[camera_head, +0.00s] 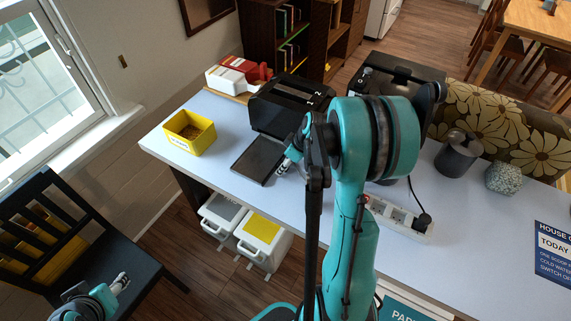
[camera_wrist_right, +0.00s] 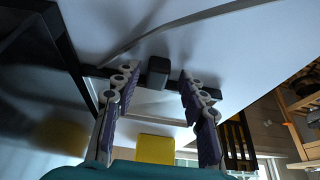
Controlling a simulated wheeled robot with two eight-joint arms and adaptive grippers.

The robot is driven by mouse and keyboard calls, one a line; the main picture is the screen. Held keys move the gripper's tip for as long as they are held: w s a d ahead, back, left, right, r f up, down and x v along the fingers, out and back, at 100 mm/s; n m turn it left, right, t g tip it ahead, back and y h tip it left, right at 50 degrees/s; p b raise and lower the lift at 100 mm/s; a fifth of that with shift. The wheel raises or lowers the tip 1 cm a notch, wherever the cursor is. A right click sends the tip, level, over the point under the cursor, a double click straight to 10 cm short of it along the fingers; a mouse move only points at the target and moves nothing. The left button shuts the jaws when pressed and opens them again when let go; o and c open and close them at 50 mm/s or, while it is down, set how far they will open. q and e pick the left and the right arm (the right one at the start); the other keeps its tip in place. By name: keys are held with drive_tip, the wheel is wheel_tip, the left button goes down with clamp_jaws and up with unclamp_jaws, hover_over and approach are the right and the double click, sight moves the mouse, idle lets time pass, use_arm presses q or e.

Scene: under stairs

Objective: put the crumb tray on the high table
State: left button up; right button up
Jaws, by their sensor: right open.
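A thin dark flat tray (camera_head: 258,159), which looks like the crumb tray, lies on the pale table (camera_head: 210,105) in front of a black toaster (camera_head: 290,105). My right gripper (camera_head: 287,165) is low over the table at the tray's right edge. In the right wrist view its fingers (camera_wrist_right: 158,95) are apart, and a small black block shows between them; I cannot tell what it belongs to.
A yellow box (camera_head: 190,132) stands left of the tray. White bins (camera_head: 262,240) stand below the table's front edge. A wooden table (camera_head: 540,22) is at far right.

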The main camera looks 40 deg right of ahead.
drive_tip(key=shift+r, duration=0.15)
drive_tip(key=p+v, duration=0.4)
drive_tip(key=v, duration=0.8)
drive_tip(key=s+a+r+m+t, duration=0.1)
drive_tip(key=s+a+r, duration=0.1)
drive_tip(key=a, duration=0.5)
drive_tip(key=s+a+r+m+t+h, duration=0.1)
drive_tip(key=s+a+r+m, duration=0.1)
drive_tip(key=a, duration=0.6)
drive_tip(key=s+a+r+m+t, duration=0.1)
drive_tip(key=s+a, duration=0.3)
drive_tip(key=a, duration=0.4)
drive_tip(key=shift+r+h, duration=0.4)
drive_tip(key=shift+r, duration=0.2)
wheel_tip(320, 180, down, 7)
drive_tip(key=b, duration=0.7)
drive_tip(key=shift+f+b, duration=0.2)
drive_tip(key=shift+b, duration=0.15)
